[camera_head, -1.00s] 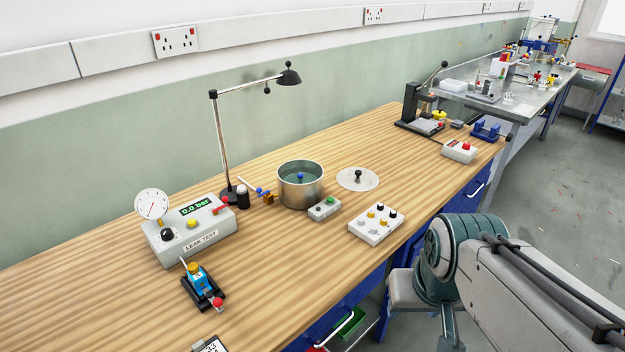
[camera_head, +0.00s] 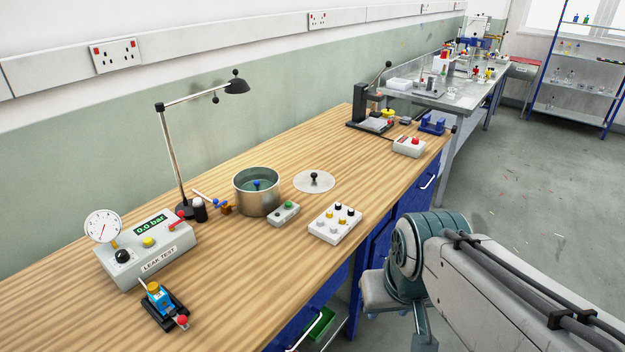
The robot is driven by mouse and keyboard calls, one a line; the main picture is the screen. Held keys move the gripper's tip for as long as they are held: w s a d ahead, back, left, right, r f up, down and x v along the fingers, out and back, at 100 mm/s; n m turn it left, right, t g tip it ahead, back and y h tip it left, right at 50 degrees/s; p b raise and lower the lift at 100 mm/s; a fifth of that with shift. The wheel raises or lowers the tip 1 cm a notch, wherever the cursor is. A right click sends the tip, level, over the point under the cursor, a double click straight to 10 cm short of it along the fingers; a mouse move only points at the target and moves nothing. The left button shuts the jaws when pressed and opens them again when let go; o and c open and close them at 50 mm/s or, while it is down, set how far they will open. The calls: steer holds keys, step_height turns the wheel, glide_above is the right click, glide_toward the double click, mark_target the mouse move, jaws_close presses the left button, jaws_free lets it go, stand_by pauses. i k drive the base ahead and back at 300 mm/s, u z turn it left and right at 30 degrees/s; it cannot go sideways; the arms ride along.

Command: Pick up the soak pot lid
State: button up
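The soak pot lid (camera_head: 303,184) is a flat, pale grey disc with a black knob in its middle. It lies flat on the wooden bench, just right of and behind the metal soak pot (camera_head: 257,196). The pot is uncovered, holds liquid, and a blue-and-green item shows inside it. My arm reaches in from the lower right, beside the bench's front edge and apart from the lid. No gripper fingers can be made out, so whether my gripper is open or shut does not show.
A small grey switch box (camera_head: 284,214) sits in front of the pot, and a tray of knobs (camera_head: 335,223) stands near the front edge. A desk lamp (camera_head: 171,150) and leak tester (camera_head: 147,250) are to the left. Bare wood lies right of the lid.

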mark_target(309, 181)
steer(key=z, duration=0.5)
steer(key=k, duration=0.6)
steer(key=z, duration=0.75)
steer(key=i, duration=1.25)
steer(key=u, duration=0.35)
steer(key=i, duration=1.05)
steer(key=u, duration=1.55)
steer(key=i, duration=0.6)
steer(key=u, duration=0.6)
